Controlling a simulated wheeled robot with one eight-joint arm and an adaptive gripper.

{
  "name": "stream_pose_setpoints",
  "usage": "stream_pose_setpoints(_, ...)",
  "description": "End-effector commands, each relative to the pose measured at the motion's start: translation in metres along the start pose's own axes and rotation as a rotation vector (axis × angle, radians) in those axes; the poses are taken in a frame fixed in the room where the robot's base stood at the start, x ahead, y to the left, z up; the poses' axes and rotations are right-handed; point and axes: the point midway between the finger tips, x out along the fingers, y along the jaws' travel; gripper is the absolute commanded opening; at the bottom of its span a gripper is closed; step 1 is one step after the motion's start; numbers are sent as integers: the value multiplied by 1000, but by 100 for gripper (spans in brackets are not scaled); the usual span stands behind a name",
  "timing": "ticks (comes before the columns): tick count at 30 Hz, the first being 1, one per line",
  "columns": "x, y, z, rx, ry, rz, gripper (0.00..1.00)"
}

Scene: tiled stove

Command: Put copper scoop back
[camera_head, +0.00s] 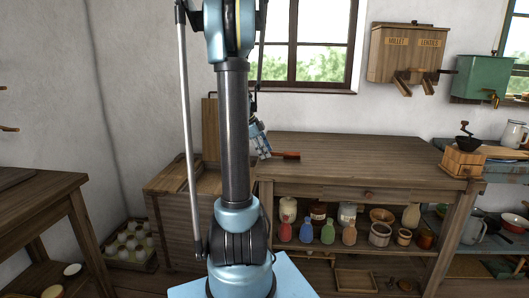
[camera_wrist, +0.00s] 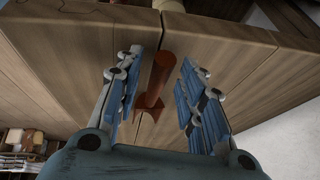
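A copper-coloured piece, which looks like the copper scoop (camera_wrist: 158,80), shows in the wrist view between my fingers. It has a rounded, tube-like body and a flared end towards my palm. My gripper (camera_wrist: 160,88) is open, with one blue-padded finger on each side and a gap to both. In the head view my gripper (camera_head: 259,140) is at the left end of the wooden counter, partly hidden behind my arm. A reddish-brown piece (camera_head: 287,155) sticks out to its right at the counter top; I cannot tell whether it touches the wood.
The wooden counter (camera_head: 350,150) is clear to the right. A wooden chest (camera_head: 172,205) with a raised lid stands left of it. A coffee grinder (camera_head: 464,155) stands at the far right. Jars and bottles (camera_head: 327,231) fill the shelf below. A wooden dispenser (camera_head: 409,55) hangs above.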

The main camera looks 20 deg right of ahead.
Motion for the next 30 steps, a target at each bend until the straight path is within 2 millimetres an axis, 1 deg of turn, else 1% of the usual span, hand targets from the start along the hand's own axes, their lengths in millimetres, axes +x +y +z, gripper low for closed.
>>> stream_pose_setpoints(7,-1,0,0,0,0,0,36)
stream_pose_setpoints(11,-10,-1,0,0,0,0,36)
stream_pose_setpoints(14,-24,0,-1,-1,0,0,36)
stream_pose_setpoints(24,-88,0,-1,1,0,1,36)
stream_pose_setpoints(30,-111,0,-2,1,0,0,36)
